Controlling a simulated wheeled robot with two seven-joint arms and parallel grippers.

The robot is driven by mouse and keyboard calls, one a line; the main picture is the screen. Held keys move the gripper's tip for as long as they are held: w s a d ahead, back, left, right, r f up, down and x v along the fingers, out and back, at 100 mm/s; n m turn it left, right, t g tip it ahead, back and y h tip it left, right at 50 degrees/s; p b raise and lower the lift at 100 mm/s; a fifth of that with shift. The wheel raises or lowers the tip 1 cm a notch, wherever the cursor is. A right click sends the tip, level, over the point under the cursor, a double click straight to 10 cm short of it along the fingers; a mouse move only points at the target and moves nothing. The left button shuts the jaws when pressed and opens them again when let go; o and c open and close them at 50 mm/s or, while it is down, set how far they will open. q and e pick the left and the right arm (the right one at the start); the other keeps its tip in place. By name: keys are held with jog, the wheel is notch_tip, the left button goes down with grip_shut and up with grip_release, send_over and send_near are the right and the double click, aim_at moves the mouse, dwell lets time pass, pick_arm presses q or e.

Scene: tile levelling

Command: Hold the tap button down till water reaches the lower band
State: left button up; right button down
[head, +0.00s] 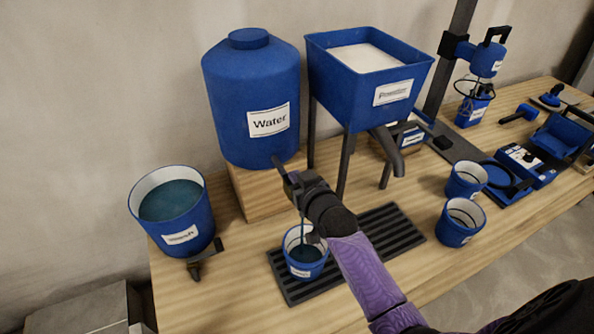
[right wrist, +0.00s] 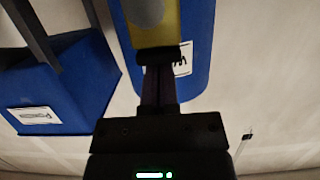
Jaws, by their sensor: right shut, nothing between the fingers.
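The blue water tank (head: 252,100) stands on a wooden block, with its "Water" label facing me. My right gripper (head: 284,172) is shut with nothing between its fingers, pressed up close at the front of the tank's base. It hides the tap and button there; contact is hard to judge. In the right wrist view, the shut fingers (right wrist: 158,82) reach the tank's front. A thin bluish streak runs from under the gripper into a blue cup (head: 305,271) on the black grate. Bluish water shows inside the cup; its bands cannot be made out. My left gripper is out of view.
A blue bucket (head: 197,228) of bluish water stands at the table's left. The powder hopper (head: 350,86) stands on legs right of the tank. Two blue cups (head: 454,232) stand right of the grate (head: 388,226). A mixer stand and tools fill the far right.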

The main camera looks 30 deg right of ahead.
jog(key=shift+f, duration=0.1)
notch_tip(320, 180, up, 6)
jog(key=p, duration=0.5)
jog(key=shift+s+f, duration=0.15)
jog(key=shift+f, duration=0.05)
jog(key=f+p+v, duration=0.1)
jog(key=p+v, duration=0.1)
jog(key=v, duration=0.7)
jog(key=shift+s, duration=0.4)
jog(key=shift+f, duration=0.15)
